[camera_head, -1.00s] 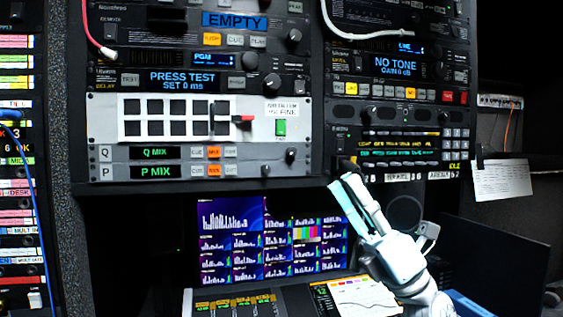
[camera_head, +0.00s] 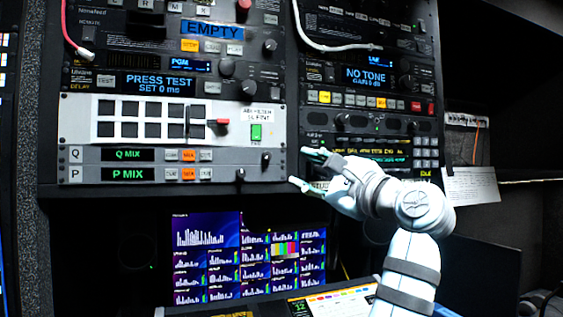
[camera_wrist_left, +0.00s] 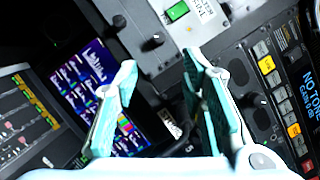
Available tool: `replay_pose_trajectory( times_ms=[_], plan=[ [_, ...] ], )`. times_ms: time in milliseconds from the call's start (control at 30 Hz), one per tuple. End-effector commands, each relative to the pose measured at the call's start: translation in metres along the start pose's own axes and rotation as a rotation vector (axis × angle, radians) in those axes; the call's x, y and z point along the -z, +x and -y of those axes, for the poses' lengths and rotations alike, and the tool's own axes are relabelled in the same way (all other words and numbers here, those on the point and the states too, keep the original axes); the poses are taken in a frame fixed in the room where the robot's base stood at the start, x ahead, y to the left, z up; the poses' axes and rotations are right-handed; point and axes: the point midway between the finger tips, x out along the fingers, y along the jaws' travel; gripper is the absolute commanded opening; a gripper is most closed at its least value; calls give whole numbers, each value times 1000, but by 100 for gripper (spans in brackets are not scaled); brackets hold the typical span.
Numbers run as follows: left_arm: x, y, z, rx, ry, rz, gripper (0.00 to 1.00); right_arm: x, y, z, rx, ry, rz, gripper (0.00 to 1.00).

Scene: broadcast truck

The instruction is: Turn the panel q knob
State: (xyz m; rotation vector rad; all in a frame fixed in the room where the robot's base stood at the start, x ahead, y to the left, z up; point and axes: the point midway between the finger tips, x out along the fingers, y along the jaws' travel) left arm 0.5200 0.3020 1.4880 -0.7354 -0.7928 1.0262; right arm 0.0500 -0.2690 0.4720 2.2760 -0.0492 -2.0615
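The Q row of the rack panel (camera_head: 128,155) has a lit green "Q MIX" display, small buttons and a dark Q knob (camera_head: 266,158) at its right end. The P row below has a similar knob (camera_head: 240,174). My left gripper (camera_head: 300,167) is open and empty, just right of the Q knob, its fingertips pointing left. In the left wrist view the open fingers (camera_wrist_left: 160,62) frame a dark knob (camera_wrist_left: 153,41), apparently the Q knob, slightly beyond the tips. No contact shows. My right gripper is in neither view.
A green switch (camera_head: 256,132) and a red-handled lever (camera_head: 217,123) sit above the Q row. A white cable (camera_head: 310,38) hangs at the top. Monitors (camera_head: 205,260) stand below the rack. A paper sheet (camera_head: 470,186) hangs at right.

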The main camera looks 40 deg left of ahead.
Motion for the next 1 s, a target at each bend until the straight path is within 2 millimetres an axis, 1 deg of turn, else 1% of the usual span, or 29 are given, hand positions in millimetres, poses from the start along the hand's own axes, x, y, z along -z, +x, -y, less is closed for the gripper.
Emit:
replay_pose_trajectory(
  times_ms=[33,67,200,300,433,567,767,800,867,1000],
  plan=[
    [-2,12,1,-2,1,4,38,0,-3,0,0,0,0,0],
    [-2,20,2,-2,3,5,38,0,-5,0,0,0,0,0],
    [-2,62,2,-2,5,4,38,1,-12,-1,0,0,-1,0],
    [-2,88,3,-2,6,3,38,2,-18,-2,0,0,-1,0],
    [-2,112,3,0,6,2,38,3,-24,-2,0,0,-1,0],
    [-1,122,2,0,5,1,38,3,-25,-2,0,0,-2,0],
    [0,123,1,0,5,1,38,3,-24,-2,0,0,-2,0],
    [0,123,1,0,6,1,34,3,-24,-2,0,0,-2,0],
    [0,123,1,0,6,1,25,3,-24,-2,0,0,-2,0],
    [0,123,1,0,6,1,2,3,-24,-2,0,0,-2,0]
  ],
)
